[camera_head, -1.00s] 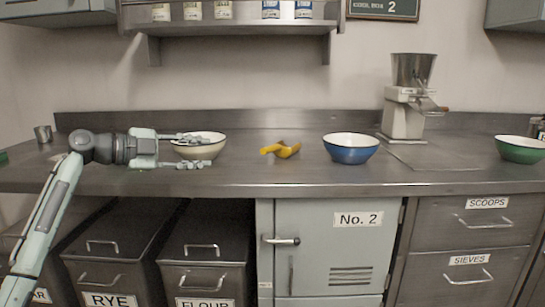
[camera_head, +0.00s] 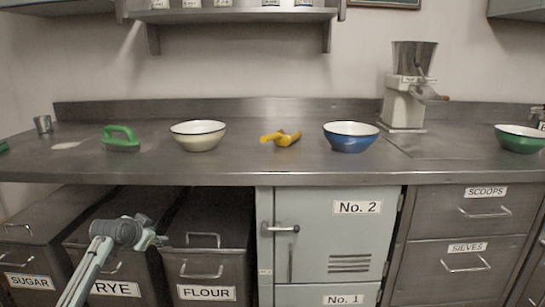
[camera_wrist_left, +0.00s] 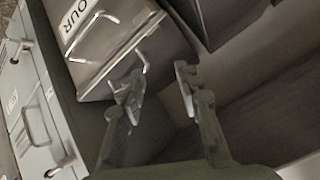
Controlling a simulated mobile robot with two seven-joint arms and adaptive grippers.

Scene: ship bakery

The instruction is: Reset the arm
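My left gripper (camera_head: 152,240) hangs below the counter front, before the rye bin in the head view. In the left wrist view its two fingers (camera_wrist_left: 158,82) are spread apart with nothing between them. Behind them there is the flour bin (camera_wrist_left: 105,35) and dark floor or bin sides. My right gripper is not in either view.
The steel counter (camera_head: 250,178) holds a green-handled brush (camera_head: 121,139), a cream bowl (camera_head: 198,136), a yellow scoop (camera_head: 281,138), a blue bowl (camera_head: 350,137), a grinder (camera_head: 405,100) and a green bowl (camera_head: 519,139). Bins and cabinets stand below.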

